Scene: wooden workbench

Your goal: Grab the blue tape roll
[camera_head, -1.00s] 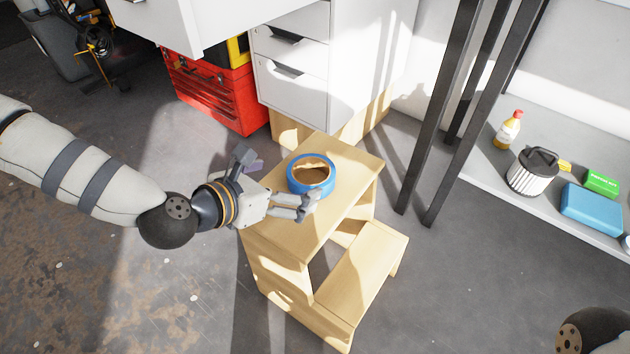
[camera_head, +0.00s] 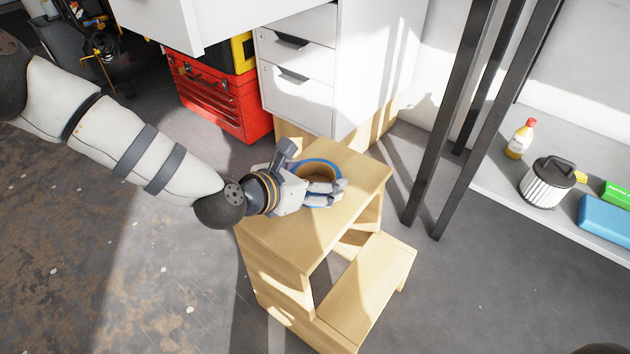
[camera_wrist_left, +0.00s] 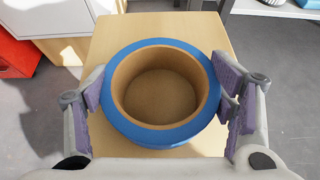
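The blue tape roll (camera_head: 318,161) lies flat on the top of the wooden step stool (camera_head: 353,195). My left gripper (camera_head: 315,172) is at the roll, its near finger covering part of the roll in the head view. In the left wrist view, the roll's blue outer ring (camera_wrist_left: 160,134) and brown core sit between the two purple-padded fingers of my left gripper (camera_wrist_left: 161,88). The fingers are spread, one on each side of the roll and very close to it. Firm contact cannot be made out. My right gripper is out of view.
A white drawer cabinet (camera_head: 297,55) and a red toolbox (camera_head: 222,98) stand behind the stool. Dark metal posts (camera_head: 470,130) rise to its right. A low shelf at right holds a bottle (camera_head: 519,140), a ribbed canister (camera_head: 546,184) and a blue box (camera_head: 606,219).

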